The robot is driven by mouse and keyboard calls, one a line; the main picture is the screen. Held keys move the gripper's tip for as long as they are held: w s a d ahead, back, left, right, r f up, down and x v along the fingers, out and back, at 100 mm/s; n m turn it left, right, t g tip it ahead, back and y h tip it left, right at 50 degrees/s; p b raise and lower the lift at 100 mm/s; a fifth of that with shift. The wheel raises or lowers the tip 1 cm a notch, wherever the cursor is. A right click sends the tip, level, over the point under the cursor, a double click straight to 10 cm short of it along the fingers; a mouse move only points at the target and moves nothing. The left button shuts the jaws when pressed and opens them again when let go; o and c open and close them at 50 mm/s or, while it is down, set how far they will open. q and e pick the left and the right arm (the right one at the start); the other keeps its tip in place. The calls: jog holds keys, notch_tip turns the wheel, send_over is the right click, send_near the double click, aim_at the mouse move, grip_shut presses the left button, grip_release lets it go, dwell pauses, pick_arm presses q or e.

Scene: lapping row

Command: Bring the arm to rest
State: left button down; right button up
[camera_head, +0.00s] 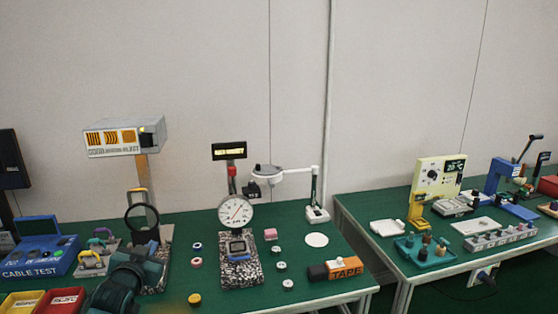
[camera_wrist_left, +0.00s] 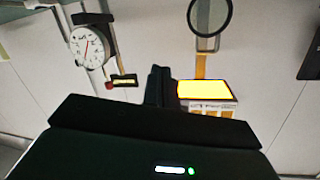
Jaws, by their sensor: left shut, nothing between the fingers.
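My left arm comes in at the lower left of the head view, in front of the table's left part. Its dark gripper (camera_head: 147,238) is raised just below a round black-rimmed magnifier (camera_head: 142,206) in that picture. In the left wrist view, which is upside down, the left gripper's fingers (camera_wrist_left: 158,86) are together with nothing between them. The magnifier (camera_wrist_left: 210,16) and a dial gauge (camera_wrist_left: 87,46) show beyond them, apart from the fingers. My right gripper is in neither view.
A blue cable test box (camera_head: 40,262) and red bin (camera_head: 62,300) are near the arm. Another bench stands right.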

pick_arm(q)
jog(key=s+d+f+g+h, duration=0.1)
jog(key=s+d+f, duration=0.4)
jog(key=s+f, duration=0.25)
jog(key=s+d+f+g+h, duration=0.1)
jog(key=s+d+f+g, duration=0.1)
jog(key=s+d+f, duration=0.45)
jog(key=s+d+f+g+h, duration=0.1)
jog(key=s+d+f, duration=0.1)
jog(key=s, duration=0.9)
jog(key=s+d+f+g+h, duration=0.1)
jog(key=s+d+f, duration=0.2)
jog(key=s, duration=0.8)
jog(key=shift+d+f+g, duration=0.2)
jog(key=shift+d+g, duration=0.1)
jog(key=shift+d, duration=0.35)
